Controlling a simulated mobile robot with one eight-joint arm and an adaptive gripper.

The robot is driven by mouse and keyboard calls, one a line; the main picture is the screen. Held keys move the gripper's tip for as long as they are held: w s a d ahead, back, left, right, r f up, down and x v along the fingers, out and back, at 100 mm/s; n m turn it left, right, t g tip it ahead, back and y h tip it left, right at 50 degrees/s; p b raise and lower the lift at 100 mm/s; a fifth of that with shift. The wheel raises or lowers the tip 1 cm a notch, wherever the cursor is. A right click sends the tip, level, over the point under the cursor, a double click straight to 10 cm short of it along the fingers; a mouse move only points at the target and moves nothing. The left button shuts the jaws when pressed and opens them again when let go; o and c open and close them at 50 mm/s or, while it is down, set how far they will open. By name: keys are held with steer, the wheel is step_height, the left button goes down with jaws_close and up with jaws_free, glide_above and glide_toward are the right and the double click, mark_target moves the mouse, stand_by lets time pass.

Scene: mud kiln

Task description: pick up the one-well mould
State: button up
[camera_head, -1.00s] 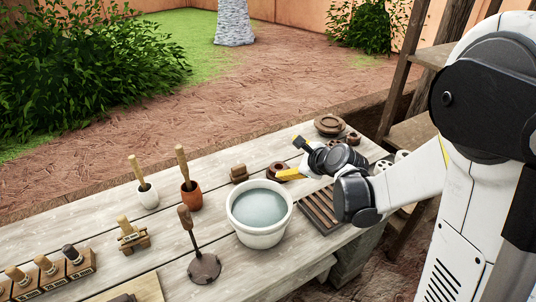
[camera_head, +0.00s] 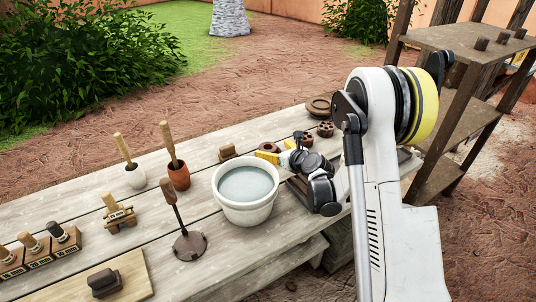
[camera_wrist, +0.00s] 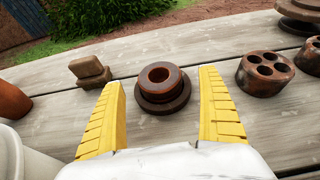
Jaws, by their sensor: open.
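The one-well mould (camera_wrist: 163,88) is a round brown stepped piece with a single hole on top. It sits upright on the plank table (camera_wrist: 55,125). In the wrist view it lies between and just beyond the yellow fingers of my gripper (camera_wrist: 165,82), with a gap on each side. My gripper is open and empty. In the head view the mould (camera_head: 268,147) shows behind my gripper (camera_head: 272,156), which partly covers it.
Moulds with several wells (camera_wrist: 264,73) stand close on the right, with a round brown disc (camera_head: 318,106) behind. A small brown block (camera_wrist: 90,70) is left. A white bucket of water (camera_head: 246,192) and an orange cup (camera_head: 178,176) stand nearby.

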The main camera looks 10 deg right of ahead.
mark_target(269, 148)
steer(key=b+x, duration=0.1)
steer(key=x, duration=0.3)
steer(key=shift+a+f, duration=0.1)
steer(key=shift+f, duration=0.05)
steer(key=shift+s, duration=0.1)
steer(key=c, duration=1.5)
